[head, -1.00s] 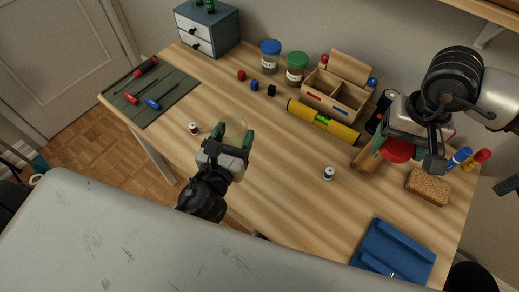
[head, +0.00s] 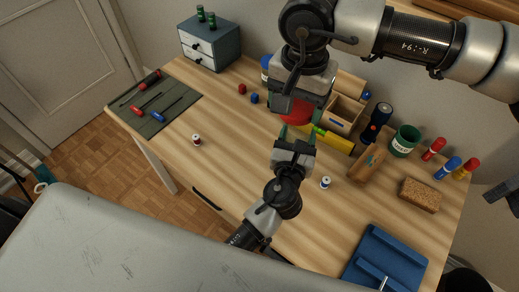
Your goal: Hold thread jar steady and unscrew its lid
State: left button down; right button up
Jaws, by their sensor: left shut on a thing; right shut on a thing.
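A red lid (head: 296,111) sits in my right gripper (head: 299,98), which reaches down from above and is shut on it. Right below it in the head view, my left gripper (head: 297,134) is shut on the thread jar, its green fingertips on either side. The clear jar is almost wholly hidden behind the lid and the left gripper. The lid lines up over the jar's place, but I cannot tell whether they touch. A red-topped thread spool (head: 196,141) and a blue-marked spool (head: 325,183) stand on the desk on either side.
Behind the grippers are a wooden box (head: 345,111), a yellow level (head: 337,139) and a partly hidden blue-lidded jar (head: 265,62). A flashlight (head: 378,121), green mug (head: 404,141), sponge (head: 420,195) and blue tray (head: 384,260) are at right.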

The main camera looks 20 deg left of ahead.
pick_arm(q)
jog(key=w+a+f+b, duration=0.1)
jog(key=a+f+b, duration=0.2)
jog(key=w+a+f+b, duration=0.1)
jog(key=a+f+b, duration=0.2)
jog(key=a+f, duration=0.1)
jog(key=a+f+b, duration=0.3)
jog(key=shift+w+a+f, duration=0.2)
jog(key=shift+w+f, duration=0.2)
jog(key=shift+r, duration=0.1)
jog(key=shift+c, duration=1.3)
grip_release()
jog(key=shift+f, duration=0.2)
jog(key=shift+r, duration=0.15)
